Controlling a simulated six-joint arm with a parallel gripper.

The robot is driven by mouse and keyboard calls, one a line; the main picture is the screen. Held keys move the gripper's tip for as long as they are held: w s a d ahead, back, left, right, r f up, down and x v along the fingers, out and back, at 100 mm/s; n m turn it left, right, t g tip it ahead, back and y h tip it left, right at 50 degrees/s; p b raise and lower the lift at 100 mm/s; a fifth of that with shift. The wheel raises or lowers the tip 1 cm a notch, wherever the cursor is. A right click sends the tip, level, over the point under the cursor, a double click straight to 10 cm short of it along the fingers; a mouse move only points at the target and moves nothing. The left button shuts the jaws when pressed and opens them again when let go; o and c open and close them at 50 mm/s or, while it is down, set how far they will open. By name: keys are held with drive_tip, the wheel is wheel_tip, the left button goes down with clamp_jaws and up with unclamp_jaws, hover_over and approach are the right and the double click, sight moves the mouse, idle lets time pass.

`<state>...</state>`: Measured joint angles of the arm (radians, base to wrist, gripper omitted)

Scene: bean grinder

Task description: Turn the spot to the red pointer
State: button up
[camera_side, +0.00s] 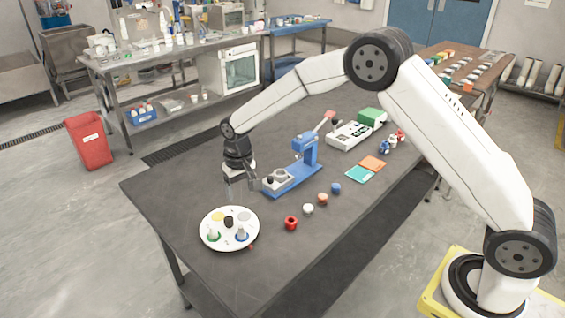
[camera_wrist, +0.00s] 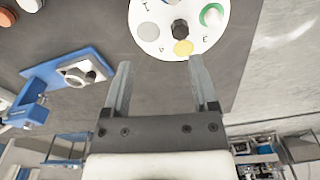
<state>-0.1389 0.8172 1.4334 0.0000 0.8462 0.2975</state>
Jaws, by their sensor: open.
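A white round disc (camera_side: 229,244) lies near the table's left front corner.
A blue press-like stand (camera_side: 305,155) is just right of my gripper. A red ring-shaped cup (camera_side: 291,223) and several small round pieces lie right of the disc. Teal (camera_side: 359,174) and orange (camera_side: 372,163) squares lie farther back. The table front is clear.

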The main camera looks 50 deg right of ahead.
sight(229, 218)
drive_tip(key=shift+g, duration=0.3)
drive_tip(key=w+f, duration=0.1)
drive_tip(key=w+a+f, duration=0.2)
drive_tip(key=shift+w+a+f, duration=0.1)
drive_tip(key=shift+w+a, duration=0.15)
drive_tip(key=shift+w, duration=0.1)
drive_tip(key=shift+f, duration=3.9)
clamp_jaws()
